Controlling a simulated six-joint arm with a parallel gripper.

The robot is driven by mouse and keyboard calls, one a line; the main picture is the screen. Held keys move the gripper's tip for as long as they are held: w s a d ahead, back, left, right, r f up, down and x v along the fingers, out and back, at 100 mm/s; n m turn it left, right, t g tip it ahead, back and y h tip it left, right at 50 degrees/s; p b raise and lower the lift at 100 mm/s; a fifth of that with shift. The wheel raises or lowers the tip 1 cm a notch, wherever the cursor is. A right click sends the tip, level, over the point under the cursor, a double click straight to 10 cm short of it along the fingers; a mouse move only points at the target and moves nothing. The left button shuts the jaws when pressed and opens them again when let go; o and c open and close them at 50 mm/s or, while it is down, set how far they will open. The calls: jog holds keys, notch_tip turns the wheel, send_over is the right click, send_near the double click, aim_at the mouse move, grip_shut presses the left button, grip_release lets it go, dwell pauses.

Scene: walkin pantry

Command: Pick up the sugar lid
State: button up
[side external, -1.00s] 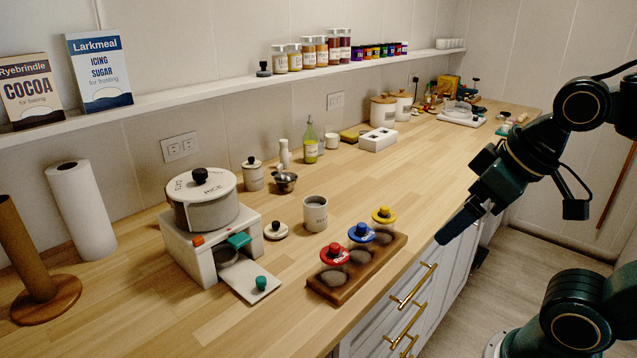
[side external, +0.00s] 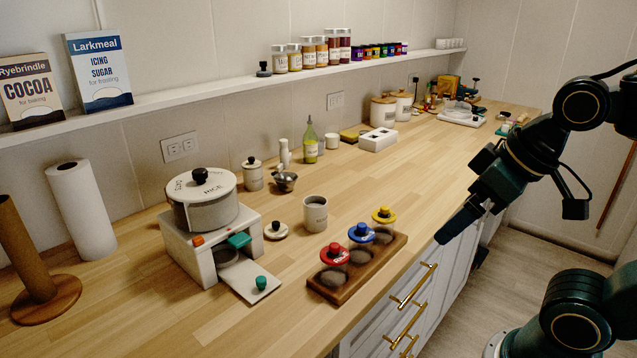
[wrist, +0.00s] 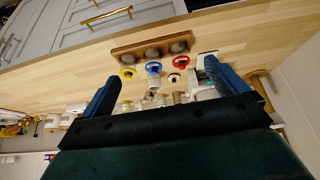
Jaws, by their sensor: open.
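A loose cream lid with a black knob (side external: 276,230) lies on the counter beside an open cream canister (side external: 315,213), whose label is too small to read. It fits the sugar lid, though no name on it is legible. In the wrist view a pale lid with a dark knob (wrist: 174,78) shows between the fingers, some way off. My gripper (side external: 443,236) hangs off the counter's front edge, right of the jar rack and well away from the lid. In the wrist view my gripper (wrist: 164,72) has its blue fingers wide apart with nothing between them.
A wooden rack (side external: 345,284) holds jars with red, blue and yellow lids, between my gripper and the loose lid. A white stand (side external: 198,258) with a large pot is left of the lid. A lidded canister (side external: 253,176) and metal bowl (side external: 285,182) stand behind.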

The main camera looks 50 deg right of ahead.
dwell(0.4)
jog(key=c, duration=0.3)
jog(key=shift+c, duration=0.2)
jog(key=w+a+r+n+g+y, duration=0.1)
jog(key=w+r+n, duration=0.2)
jog(key=w, duration=0.8)
jog(key=w+a+r+n+g+y, duration=0.15)
jog(key=w+n, duration=0.25)
jog(key=w, duration=0.7)
jog(key=w+d+f+n+y, duration=0.1)
jog(key=w+d+f+n, duration=0.2)
jog(key=w+f, duration=0.3)
jog(key=w+d+f+n+g, duration=0.1)
jog(key=w+d+f+n, duration=0.2)
jog(key=w+f, duration=0.3)
jog(key=w, duration=0.5)
jog(key=shift+w+d+f+n+y, duration=0.3)
jog(key=shift+w+d+f+y, duration=0.05)
jog(key=shift+d, duration=0.05)
